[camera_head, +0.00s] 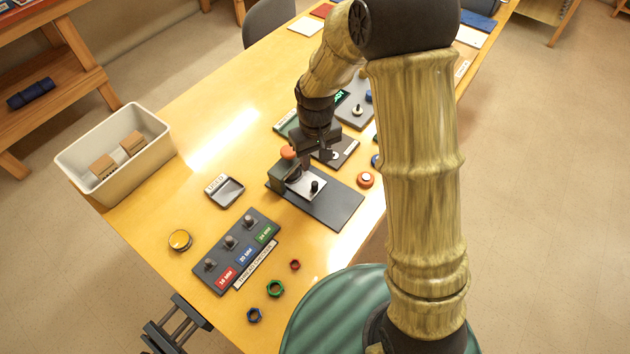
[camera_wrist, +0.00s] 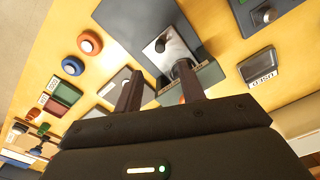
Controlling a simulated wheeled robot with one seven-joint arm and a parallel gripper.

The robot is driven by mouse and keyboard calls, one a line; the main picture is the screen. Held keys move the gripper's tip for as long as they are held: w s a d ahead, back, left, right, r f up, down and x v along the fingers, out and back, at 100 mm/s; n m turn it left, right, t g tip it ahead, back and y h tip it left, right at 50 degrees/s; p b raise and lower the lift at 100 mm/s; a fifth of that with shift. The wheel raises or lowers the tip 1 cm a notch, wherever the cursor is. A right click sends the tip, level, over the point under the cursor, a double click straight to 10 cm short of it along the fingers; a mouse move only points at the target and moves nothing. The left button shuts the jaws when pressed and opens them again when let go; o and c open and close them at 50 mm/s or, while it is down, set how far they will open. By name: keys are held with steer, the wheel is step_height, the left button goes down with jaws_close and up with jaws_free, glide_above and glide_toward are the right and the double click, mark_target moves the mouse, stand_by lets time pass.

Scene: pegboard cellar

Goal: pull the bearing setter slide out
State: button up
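The bearing setter is a dark flat base (camera_head: 335,208) with a grey-green block (camera_head: 286,177) at its left end. A silver slide plate (camera_head: 304,186) with an upright black knob (camera_head: 315,187) lies on the base beside the block. In the wrist view the silver slide (camera_wrist: 181,48) and its black knob (camera_wrist: 160,45) show beyond the fingertips. My gripper (camera_wrist: 158,68) is open, its two dark fingers apart with nothing held. In the head view my gripper (camera_head: 307,160) is above the setter near the block; its fingertips are partly hidden.
Coloured nuts (camera_head: 275,288) lie near the front edge. Other devices stand behind the gripper. A cream bin (camera_head: 152,168) stands at left.

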mark_target(315, 184)
step_height(315, 184, down, 11)
steer(key=shift+r+p, duration=0.1)
steer(key=shift+p, duration=0.4)
jaws_close()
